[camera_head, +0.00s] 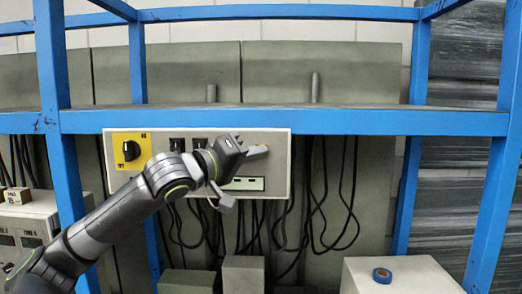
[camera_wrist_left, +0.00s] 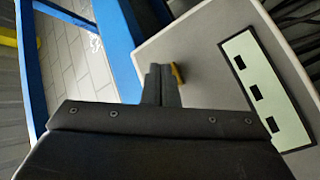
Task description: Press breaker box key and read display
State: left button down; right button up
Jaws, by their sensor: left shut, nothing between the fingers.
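My left gripper (camera_head: 258,149) is shut and empty at the panel's right part. In the left wrist view its fingers (camera_wrist_left: 161,84) are beside a small yellow piece (camera_wrist_left: 177,74), perhaps the key; I cannot tell whether they touch. A pale strip with dark windows (camera_wrist_left: 254,88) is on the panel; no reading is legible. My right gripper is not in view.
Blue frame bars (camera_head: 300,122) cross above the box and stand at both sides. Dark cables hang below it. A blue tape roll (camera_head: 382,275) lies on a pale block (camera_head: 410,277) at lower right. A pale unit (camera_head: 30,222) stands at left.

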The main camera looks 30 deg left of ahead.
pick_arm(q)
jog(key=shift+w+a+p, duration=0.15)
jog(key=shift+w+p, duration=0.1)
jog(key=shift+p, duration=0.05)
dwell(0.4)
jog(key=shift+s, duration=0.1)
jog(key=shift+s+d+b, duration=0.4)
jog(key=shift+s+b, duration=0.15)
jog(key=shift+b, duration=0.05)
jog(key=s+d+b, duration=0.1)
jog(key=s+b, duration=0.1)
jog(key=s+d+b, duration=0.1)
jog(key=s, duration=0.1)
jog(key=shift+s+d, duration=0.1)
jog(key=shift+d, duration=0.2)
dwell(0.3)
dwell(0.7)
